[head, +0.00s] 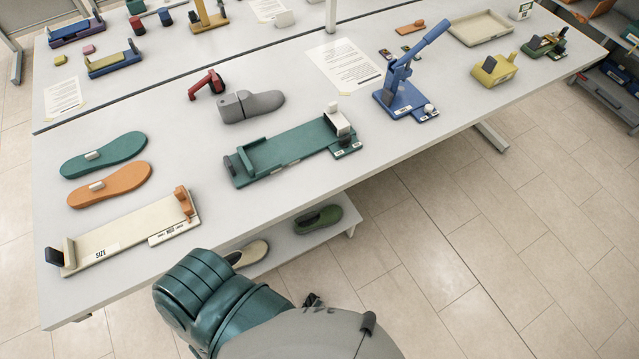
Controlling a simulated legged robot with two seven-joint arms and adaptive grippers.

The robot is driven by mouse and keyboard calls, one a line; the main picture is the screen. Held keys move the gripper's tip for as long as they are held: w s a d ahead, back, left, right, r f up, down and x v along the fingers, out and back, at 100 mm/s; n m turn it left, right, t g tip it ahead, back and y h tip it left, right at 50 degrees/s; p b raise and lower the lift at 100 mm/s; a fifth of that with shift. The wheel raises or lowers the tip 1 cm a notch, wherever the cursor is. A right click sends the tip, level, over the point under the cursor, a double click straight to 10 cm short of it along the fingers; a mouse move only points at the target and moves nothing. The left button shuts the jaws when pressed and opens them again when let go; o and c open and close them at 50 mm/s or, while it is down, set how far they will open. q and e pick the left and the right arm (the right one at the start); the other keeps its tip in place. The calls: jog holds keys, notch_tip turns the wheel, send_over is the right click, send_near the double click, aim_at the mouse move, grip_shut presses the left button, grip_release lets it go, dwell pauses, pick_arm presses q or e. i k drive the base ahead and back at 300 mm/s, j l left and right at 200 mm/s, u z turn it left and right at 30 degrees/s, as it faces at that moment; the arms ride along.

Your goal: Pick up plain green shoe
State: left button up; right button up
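The plain green shoe (318,220) lies on the low shelf (288,243) under the front edge of the table. It is dark green, with its opening facing up, and it is near the shelf's right end. Part of one of my arms, a teal link, rises from the bottom of the head view, left of and below the shoe, and is apart from it in the picture. Neither gripper can be made out.
A cream shoe (248,253) lies left on the same shelf, partly hidden by my arm. The white table (400,150) above carries a green measuring fixture (295,146), a cream size gauge (120,235), a blue press (405,92) and green and orange insoles. The tiled floor at right is clear.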

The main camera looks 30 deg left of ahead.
aim_at(330, 214)
jog(key=u, duration=1.1)
